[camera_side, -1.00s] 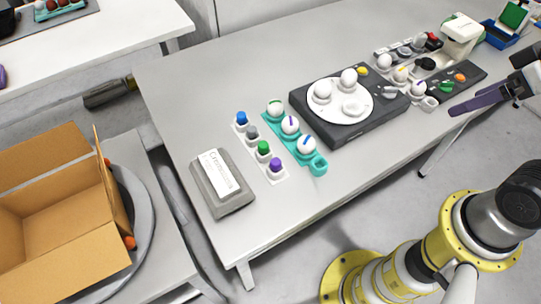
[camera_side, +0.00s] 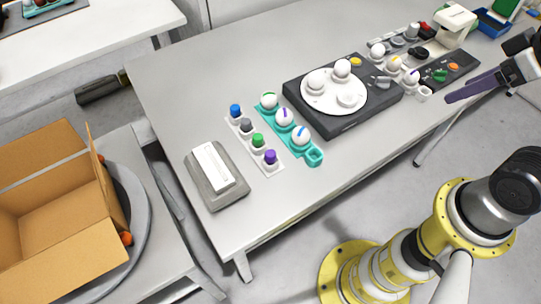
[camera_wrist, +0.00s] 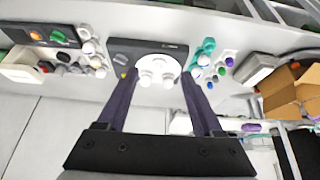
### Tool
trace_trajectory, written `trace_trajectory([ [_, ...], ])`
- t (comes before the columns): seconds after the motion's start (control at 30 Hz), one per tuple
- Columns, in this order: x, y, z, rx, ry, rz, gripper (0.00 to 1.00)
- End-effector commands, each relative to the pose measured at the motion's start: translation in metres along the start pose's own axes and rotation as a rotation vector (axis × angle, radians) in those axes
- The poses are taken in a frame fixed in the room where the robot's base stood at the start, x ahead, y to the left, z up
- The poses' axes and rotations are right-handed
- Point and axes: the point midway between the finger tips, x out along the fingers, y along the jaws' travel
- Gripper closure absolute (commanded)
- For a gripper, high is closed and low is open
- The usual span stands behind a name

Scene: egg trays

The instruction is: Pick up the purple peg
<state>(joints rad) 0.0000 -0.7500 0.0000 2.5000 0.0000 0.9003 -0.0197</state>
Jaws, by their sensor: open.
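The purple peg (camera_side: 270,157) stands upright in the nearest slot of a white peg strip (camera_side: 271,171), in front of a green, a grey and a blue peg. In the wrist view it is tiny, at the top of the peg row (camera_wrist: 229,61). My gripper (camera_wrist: 158,74) is open and empty, its two dark fingers spread wide with the round egg plate far off between them.
A teal tray (camera_side: 314,156) with several marked eggs stands right beside the strip. A grey box (camera_side: 228,186) stands left of it. A black device with a white egg plate (camera_side: 325,103) lies between the peg and my gripper. The table's front is mostly clear.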

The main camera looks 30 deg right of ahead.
Motion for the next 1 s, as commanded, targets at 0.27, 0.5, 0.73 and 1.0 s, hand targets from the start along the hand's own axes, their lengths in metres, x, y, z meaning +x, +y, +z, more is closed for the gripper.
trace_trajectory([
  [0.27, -0.017, 0.000, -0.027, -0.276, 0.023, 0.002, 0.32],
  [0.5, -0.018, -0.021, -0.093, -0.662, -0.023, -0.053, 0.32],
  [0.73, 0.017, -0.074, -0.159, -1.064, -0.095, -0.159, 0.32],
  [1.0, 0.096, -0.176, -0.190, -1.465, -0.205, -0.312, 0.32],
])
